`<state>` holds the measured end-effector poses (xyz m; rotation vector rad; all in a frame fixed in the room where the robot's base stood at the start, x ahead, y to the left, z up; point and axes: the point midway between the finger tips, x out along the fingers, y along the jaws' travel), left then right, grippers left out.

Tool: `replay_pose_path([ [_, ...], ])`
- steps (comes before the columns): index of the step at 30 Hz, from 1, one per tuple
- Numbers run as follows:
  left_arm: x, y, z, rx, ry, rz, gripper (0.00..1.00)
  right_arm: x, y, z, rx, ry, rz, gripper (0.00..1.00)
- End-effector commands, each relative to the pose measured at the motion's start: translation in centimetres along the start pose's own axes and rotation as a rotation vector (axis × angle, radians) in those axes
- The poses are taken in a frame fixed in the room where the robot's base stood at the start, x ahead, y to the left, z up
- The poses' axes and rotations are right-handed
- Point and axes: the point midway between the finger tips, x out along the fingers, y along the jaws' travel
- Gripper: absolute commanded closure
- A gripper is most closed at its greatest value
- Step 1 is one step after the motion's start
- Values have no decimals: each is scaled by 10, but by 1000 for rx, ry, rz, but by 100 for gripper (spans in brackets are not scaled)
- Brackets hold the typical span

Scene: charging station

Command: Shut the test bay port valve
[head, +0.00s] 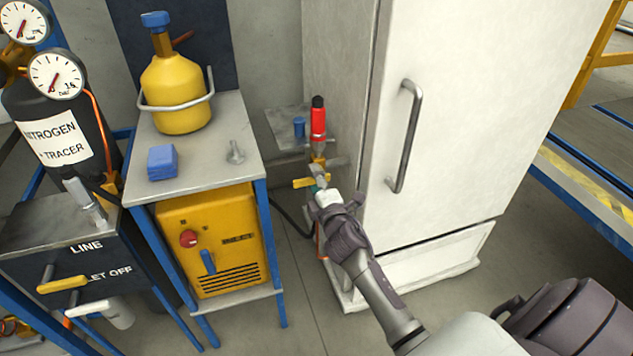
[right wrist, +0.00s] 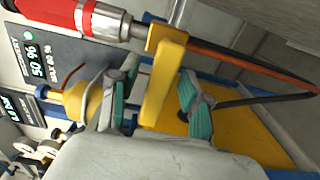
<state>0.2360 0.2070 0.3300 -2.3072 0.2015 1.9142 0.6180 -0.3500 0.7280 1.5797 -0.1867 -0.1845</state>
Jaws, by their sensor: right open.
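A valve with a yellow lever (head: 303,182) sits below a red cylinder with a black top (head: 318,120), beside the white cabinet. No label shows on this valve. My right gripper (head: 319,183) is at the lever, partly hiding it. In the right wrist view, the yellow lever (right wrist: 165,85) stands between the teal-padded fingers of my right gripper (right wrist: 158,92). The fingers are apart, and I cannot tell whether either pad touches the lever. The red cylinder (right wrist: 75,14) lies at the top left there. My left gripper is not in view.
The white cabinet (head: 450,90) with a grey handle (head: 404,137) stands close to my right arm. A blue-legged cart (head: 215,140) holds a yellow bottle (head: 178,95) and a blue block (head: 162,162). Another yellow lever (head: 62,284) is on the "LET OFF" box at left.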

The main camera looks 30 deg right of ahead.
Motion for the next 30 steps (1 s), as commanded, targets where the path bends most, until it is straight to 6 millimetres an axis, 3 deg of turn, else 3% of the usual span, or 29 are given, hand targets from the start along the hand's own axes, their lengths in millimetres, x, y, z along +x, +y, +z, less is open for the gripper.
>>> replay_pose_path([
  [5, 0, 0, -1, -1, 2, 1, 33, -15, -1, 0, -1, 0, -2, 52],
  [18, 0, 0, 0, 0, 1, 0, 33, -102, -1, 0, 1, -1, -3, 52],
  [24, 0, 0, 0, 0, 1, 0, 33, -119, -1, 0, 1, -1, -2, 52],
  [30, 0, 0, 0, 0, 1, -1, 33, -120, 0, 0, 0, -1, 0, 52],
])
